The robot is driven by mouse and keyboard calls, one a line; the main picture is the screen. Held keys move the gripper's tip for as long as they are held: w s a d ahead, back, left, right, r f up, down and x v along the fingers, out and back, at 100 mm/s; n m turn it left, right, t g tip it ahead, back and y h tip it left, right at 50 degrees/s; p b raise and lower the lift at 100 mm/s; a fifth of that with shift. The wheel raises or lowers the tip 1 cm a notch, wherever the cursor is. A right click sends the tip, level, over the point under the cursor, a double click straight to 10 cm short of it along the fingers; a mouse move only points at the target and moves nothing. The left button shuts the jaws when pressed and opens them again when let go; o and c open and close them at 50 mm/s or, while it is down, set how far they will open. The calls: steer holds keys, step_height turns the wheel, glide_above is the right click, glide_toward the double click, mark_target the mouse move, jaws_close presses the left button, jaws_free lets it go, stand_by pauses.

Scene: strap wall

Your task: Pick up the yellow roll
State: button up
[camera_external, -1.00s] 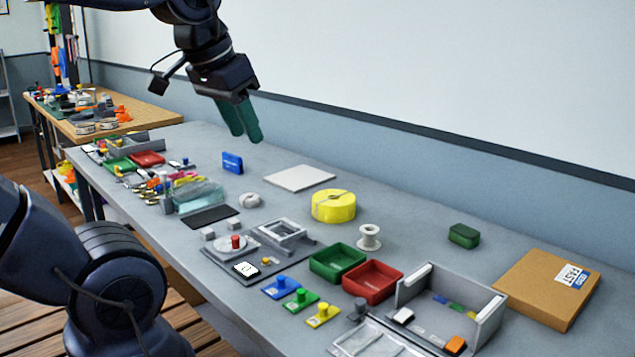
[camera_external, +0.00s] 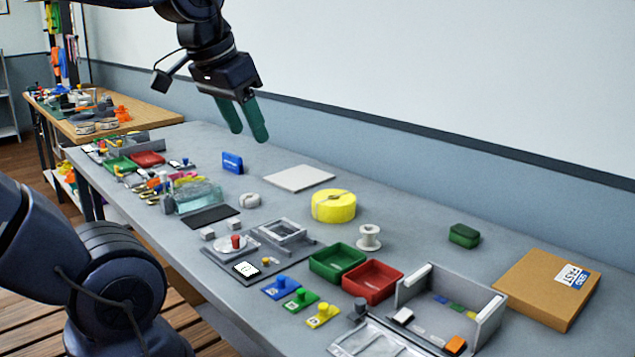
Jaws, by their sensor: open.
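The yellow roll (camera_external: 333,207) lies flat on the grey table, right of the middle of its length. It looks like a wide roll of yellow strap with a grey band across it. My gripper (camera_external: 250,138) hangs in the air above the table, up and to the left of the roll. Its two green fingers point down and stand apart with nothing between them. The roll is fully in view and apart from the gripper.
A white flat panel (camera_external: 297,178) lies behind the roll, and a white spool (camera_external: 369,238) stands to its right. A green bin (camera_external: 337,261) and a red bin (camera_external: 372,281) sit in front. A blue box (camera_external: 232,162) stands to the left. The wall runs close behind the table.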

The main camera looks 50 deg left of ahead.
steer(key=w+a+m+g, duration=0.1)
steer(key=w+a, duration=0.2)
steer(key=w, duration=0.8)
steer(key=m+g, duration=0.4)
glide_above(338, 203)
steer(key=f, duration=2.3)
steer(key=shift+w+d, duration=0.15)
steer(key=shift+d, duration=0.1)
step_height(338, 203, down, 5)
steer(key=shift+r, duration=0.1)
steer(key=shift+a+f, duration=0.15)
steer(key=shift+f, duration=1.25)
steer(key=shift+a+f, duration=0.1)
steer(key=shift+f, duration=1.25)
steer(key=c, duration=0.9)
steer(key=shift+r, duration=0.15)
steer(key=shift+c, duration=0.2)
